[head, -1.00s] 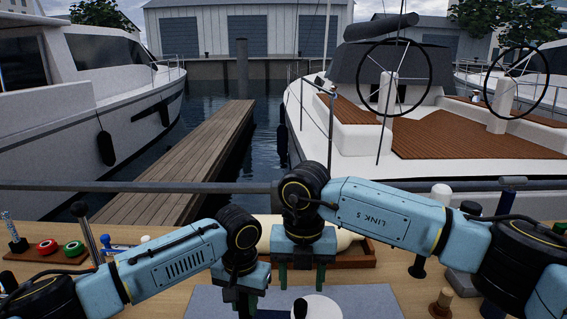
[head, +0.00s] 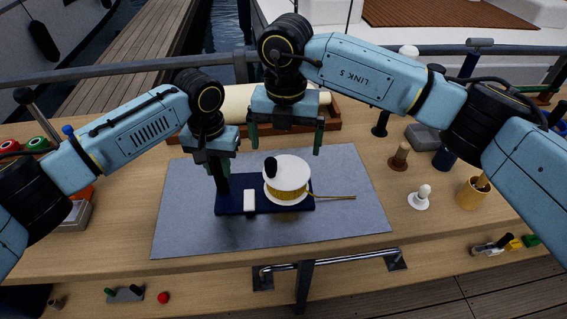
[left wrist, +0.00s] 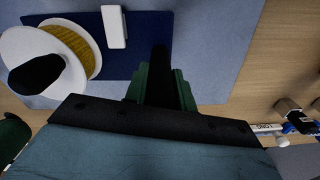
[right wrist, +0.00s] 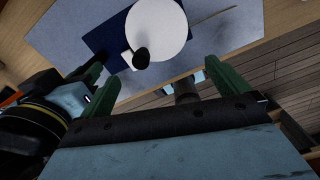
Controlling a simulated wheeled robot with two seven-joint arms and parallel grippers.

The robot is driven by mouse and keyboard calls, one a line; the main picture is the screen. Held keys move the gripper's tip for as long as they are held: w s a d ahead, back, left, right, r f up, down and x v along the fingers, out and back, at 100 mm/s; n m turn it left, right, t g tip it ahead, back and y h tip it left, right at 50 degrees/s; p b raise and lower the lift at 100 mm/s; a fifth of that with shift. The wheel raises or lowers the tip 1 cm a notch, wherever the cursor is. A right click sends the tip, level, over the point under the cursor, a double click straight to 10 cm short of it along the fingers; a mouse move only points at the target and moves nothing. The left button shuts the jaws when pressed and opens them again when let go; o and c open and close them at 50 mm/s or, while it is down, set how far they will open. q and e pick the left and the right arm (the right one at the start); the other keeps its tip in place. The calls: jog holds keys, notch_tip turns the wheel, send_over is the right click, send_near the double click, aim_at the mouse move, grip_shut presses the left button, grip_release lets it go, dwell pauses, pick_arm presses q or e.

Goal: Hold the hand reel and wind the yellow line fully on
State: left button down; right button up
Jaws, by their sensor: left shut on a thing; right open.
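The hand reel has a white spool (head: 287,172) with yellow line (head: 286,195) wound around it and a black knob (head: 270,167) on top. It sits on a dark blue base (head: 235,203) on a grey mat (head: 345,180). A tail of yellow line (head: 335,197) runs off to the right over the mat. My left gripper (head: 220,178) is shut on the reel's dark upright handle (left wrist: 160,68), left of the spool. My right gripper (head: 286,138) is open and empty above and behind the spool; the knob (right wrist: 141,58) shows beyond its fingers in the right wrist view.
A white block (head: 250,200) is on the base's front side. A wooden tray (head: 327,130) with a cream roll lies behind the mat. A brown peg (head: 399,157), a white knob (head: 420,197) and a wooden cup (head: 470,193) stand at right. A metal rail (head: 330,263) edges the bench front.

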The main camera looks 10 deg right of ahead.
aim_at(282, 178)
notch_tip(282, 178, down, 10)
jog(key=shift+r, duration=0.15)
dwell(0.3)
jog(key=c, duration=0.6)
jog(key=shift+w+a+m, duration=0.1)
jog(key=shift+a+m, duration=0.1)
jog(key=shift+m, duration=0.7)
jog(key=shift+w+a+m, duration=0.1)
jog(key=shift+a+m, duration=0.05)
jog(key=shift+m, duration=0.75)
jog(key=o, duration=0.6)
jog(key=shift+r, duration=0.1)
notch_tip(282, 178, up, 12)
